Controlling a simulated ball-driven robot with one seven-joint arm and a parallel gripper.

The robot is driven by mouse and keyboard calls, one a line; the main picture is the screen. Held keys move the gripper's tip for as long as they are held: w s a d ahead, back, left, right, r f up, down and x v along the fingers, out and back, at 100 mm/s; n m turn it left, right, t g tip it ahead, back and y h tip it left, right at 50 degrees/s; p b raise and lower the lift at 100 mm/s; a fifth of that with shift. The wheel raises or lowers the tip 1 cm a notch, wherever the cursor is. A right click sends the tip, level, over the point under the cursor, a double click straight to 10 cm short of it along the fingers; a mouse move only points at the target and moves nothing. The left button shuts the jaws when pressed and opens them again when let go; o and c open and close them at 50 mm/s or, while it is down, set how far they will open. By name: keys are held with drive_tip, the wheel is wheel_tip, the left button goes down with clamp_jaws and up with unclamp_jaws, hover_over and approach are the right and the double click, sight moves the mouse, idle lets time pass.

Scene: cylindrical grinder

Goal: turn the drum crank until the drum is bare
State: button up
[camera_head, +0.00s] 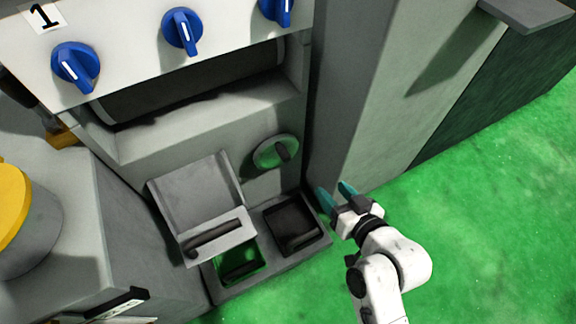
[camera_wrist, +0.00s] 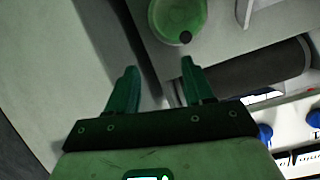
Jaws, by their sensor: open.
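The drum (camera_head: 195,82) is a dark cylinder lying in the machine's opening under the blue knobs. Its surface looks dark and its lower edge ragged against the ledge. It also shows in the wrist view (camera_wrist: 262,70). The drum crank (camera_head: 268,153) is a pale round disc, green-tinted, with a dark handle knob on the front panel below the drum. In the wrist view the crank disc (camera_wrist: 175,16) is beyond my fingertips. My gripper (camera_head: 335,192) has teal fingers, open and empty, to the lower right of the crank and apart from it.
Below the crank are a lidded grey bin (camera_head: 197,190), a green-lined tray (camera_head: 237,262) and a dark tray (camera_head: 292,224). Blue knobs (camera_head: 183,31) line the upper panel. A grey cabinet wall (camera_head: 350,90) stands right of the crank. Green floor (camera_head: 480,220) is open at right.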

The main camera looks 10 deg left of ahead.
sight(288, 160)
drive_tip(key=w+a+f+t+y+b, duration=0.1)
drive_tip(key=w+a+b, duration=0.2)
drive_tip(key=w+a, duration=0.1)
drive_tip(key=w+a+f+t+y+b, duration=0.1)
drive_tip(key=w+a+b, duration=0.2)
drive_tip(key=w+a, duration=0.1)
drive_tip(key=w+a+f+t+b, duration=0.1)
drive_tip(key=w+a+b, duration=0.2)
drive_tip(key=w+a, duration=0.1)
drive_tip(key=shift+w+a+f+m+t+y+b, duration=0.15)
drive_tip(key=shift+a+f+m+t+y+b, duration=0.2)
drive_tip(key=shift+a, duration=0.25)
drive_tip(key=shift+c, duration=0.5)
clamp_jaws()
